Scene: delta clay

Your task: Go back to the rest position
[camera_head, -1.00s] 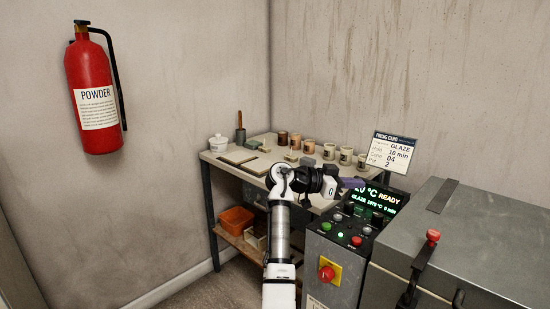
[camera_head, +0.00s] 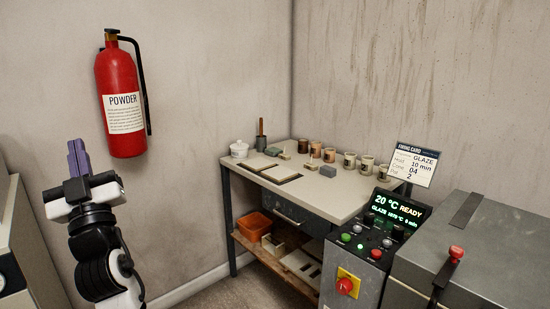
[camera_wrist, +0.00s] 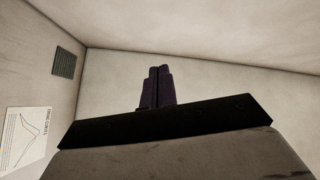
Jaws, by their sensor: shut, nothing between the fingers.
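My gripper (camera_head: 78,158) is raised at the left of the head view, with its purple fingers pointing up. The fingers are together and hold nothing. In the wrist view the shut fingers (camera_wrist: 157,87) stand against a bare pale wall and the ceiling. My gripper is apart from the worktable (camera_head: 345,200) and from the kiln control box (camera_head: 345,262).
A red fire extinguisher (camera_head: 121,95) hangs on the wall to the right of my gripper. Several cups stand along the table's back, with a white lidded jar (camera_head: 239,150). A grey kiln (camera_head: 480,240) stands at right. A pale cabinet (camera_head: 15,235) is at far left.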

